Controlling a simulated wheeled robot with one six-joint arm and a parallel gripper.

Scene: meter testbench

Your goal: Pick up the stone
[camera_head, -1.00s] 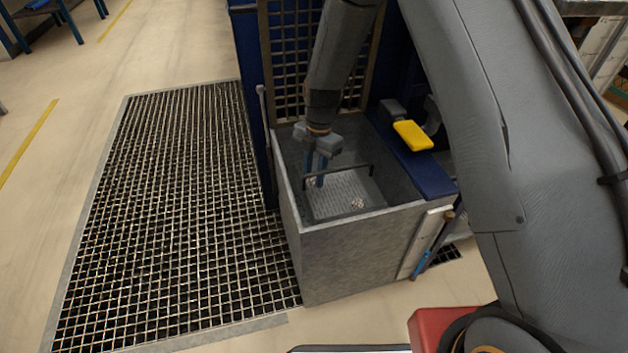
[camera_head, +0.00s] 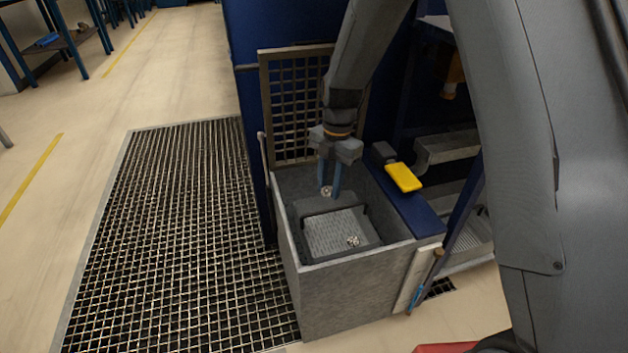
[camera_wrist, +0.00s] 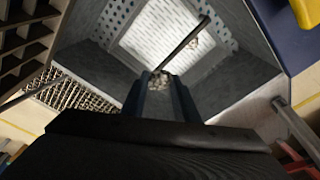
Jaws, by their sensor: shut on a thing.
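My gripper (camera_head: 330,192) points down over the open grey bin, with its two blue fingers shut on a small speckled stone (camera_head: 326,191). The held stone also shows between the fingertips in the wrist view (camera_wrist: 160,80). In the head view it appears near the height of the bin's rim, clear of the floor. A second, similar pale stone (camera_head: 353,241) lies on the perforated bottom inside the bin. It shows partly behind a dark bar in the wrist view (camera_wrist: 193,42).
The grey bin (camera_head: 345,300) has high walls and a dark handle bar inside. A raised lattice panel (camera_head: 290,110) stands behind it. A yellow block (camera_head: 403,177) sits on the blue ledge at right. A floor grating (camera_head: 170,240) lies to the left.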

